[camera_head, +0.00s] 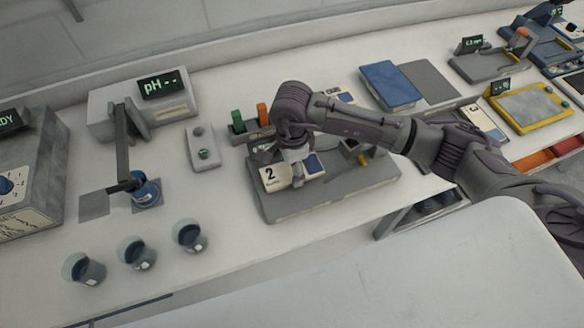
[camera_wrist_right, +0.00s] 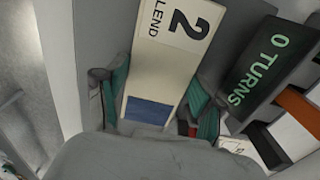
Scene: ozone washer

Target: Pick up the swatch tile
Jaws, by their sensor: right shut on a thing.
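The swatch tile (camera_head: 276,181) is a cream card with a large "2" and a blue patch. It is at the left part of the grey board (camera_head: 330,201) in the head view. My right gripper (camera_head: 297,160) reaches down over it and is shut on it. In the right wrist view, the tile (camera_wrist_right: 153,72) lies between the two teal-padded fingers of the right gripper (camera_wrist_right: 153,103). I cannot tell whether the tile still touches the board. My left gripper is out of view.
A green and an orange item (camera_head: 262,114) stand behind the board. A "0 TURNS" display (camera_wrist_right: 272,72) is right of the tile in the wrist view. Several beakers (camera_head: 137,252) and a pH meter (camera_head: 157,87) stand at left. A blue pad (camera_head: 390,86) lies behind the arm.

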